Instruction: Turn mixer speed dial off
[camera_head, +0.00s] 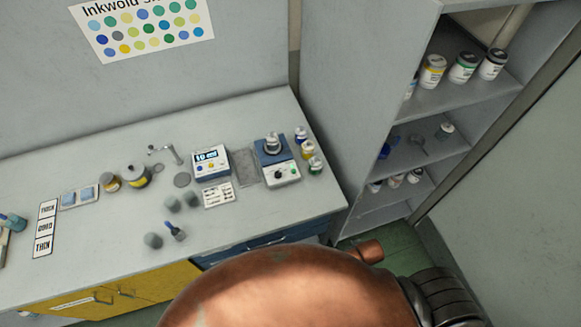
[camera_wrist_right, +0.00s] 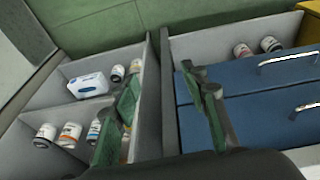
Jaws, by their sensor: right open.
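In the head view the mixer (camera_head: 272,150) stands near the right end of the grey counter, a blue and white unit with a lidded can on top. Its speed dial (camera_head: 280,174) is a small dark knob on the white front panel; its setting is too small to read. My right gripper (camera_wrist_right: 162,76) shows in the right wrist view with two green-padded fingers apart and nothing between them. It is away from the mixer, which is not in that view. My left gripper is in neither view.
A display unit (camera_head: 210,162) and a grey pad (camera_head: 246,167) stand left of the mixer, small jars (camera_head: 308,150) right of it. A tall shelf unit (camera_head: 440,95) rises at right. Blue drawers (camera_wrist_right: 255,105) and shelves with jars (camera_wrist_right: 70,135) face my right wrist.

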